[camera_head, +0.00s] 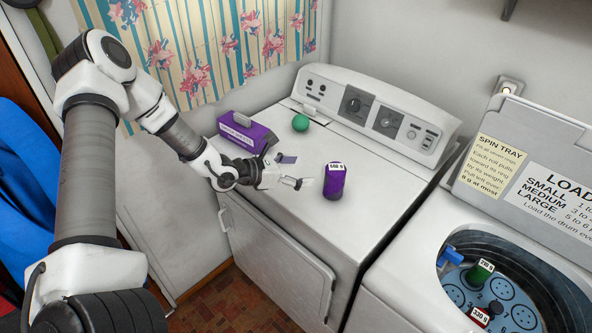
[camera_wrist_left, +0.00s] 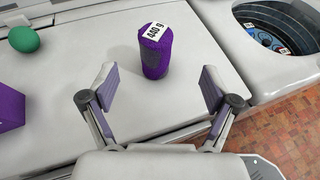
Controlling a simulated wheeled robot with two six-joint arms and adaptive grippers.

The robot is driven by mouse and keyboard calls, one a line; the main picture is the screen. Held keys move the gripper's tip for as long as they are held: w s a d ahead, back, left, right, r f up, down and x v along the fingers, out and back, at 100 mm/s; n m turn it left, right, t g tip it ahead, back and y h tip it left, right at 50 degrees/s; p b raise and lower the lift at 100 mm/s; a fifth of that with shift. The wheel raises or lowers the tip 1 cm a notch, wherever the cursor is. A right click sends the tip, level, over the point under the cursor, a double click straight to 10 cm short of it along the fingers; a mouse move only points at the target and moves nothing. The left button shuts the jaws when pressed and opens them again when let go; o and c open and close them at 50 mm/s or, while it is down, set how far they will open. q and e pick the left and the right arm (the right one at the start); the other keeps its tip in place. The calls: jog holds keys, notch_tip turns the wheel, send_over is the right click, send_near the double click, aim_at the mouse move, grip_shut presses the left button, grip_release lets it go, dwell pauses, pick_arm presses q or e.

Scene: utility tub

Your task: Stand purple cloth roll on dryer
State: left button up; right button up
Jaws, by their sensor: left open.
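The purple cloth roll (camera_head: 334,181) stands upright on top of the white dryer (camera_head: 379,196), with a white label reading 440 g at its upper end. In the left wrist view the roll (camera_wrist_left: 154,53) stands ahead of the fingertips, roughly midway between them. My left gripper (camera_head: 296,174) is open and empty just left of the roll in the head view, apart from it. In the left wrist view its two fingers (camera_wrist_left: 158,88) are spread wide. My right gripper is not in view.
A purple box (camera_head: 236,137) and a green ball (camera_head: 300,123) are on the dryer behind my left gripper. To the right, the open washer (camera_head: 410,277) holds a tray with a green roll (camera_head: 480,271) and a red roll (camera_head: 483,314). The dryer top right of the purple roll is clear.

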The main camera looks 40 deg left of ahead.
pick_arm(q)
jog(key=s+d+f+m+g+h, duration=0.2)
jog(key=s+d+f+m+g, duration=0.6)
jog(key=s+f, duration=0.25)
jog(key=s+a+f+m+g+y, duration=0.1)
jog(key=s+f+m+g+y, duration=0.3)
jog(key=s+m, duration=0.4)
jog(key=s+f+m+g+y, duration=0.35)
jog(key=s+m, duration=0.25)
jog(key=s, duration=0.5)
jog(key=d+f+m+t, duration=0.1)
jog(key=m, duration=0.1)
jog(key=d+m+t, duration=0.1)
jog(key=d+m, duration=0.1)
jog(key=m, duration=0.1)
jog(key=d+f+m+t, duration=0.1)
jog(key=m, duration=0.2)
jog(key=shift+s+d+f+y, duration=0.2)
jog(key=shift+f+y, duration=0.1)
jog(key=shift+y, duration=0.05)
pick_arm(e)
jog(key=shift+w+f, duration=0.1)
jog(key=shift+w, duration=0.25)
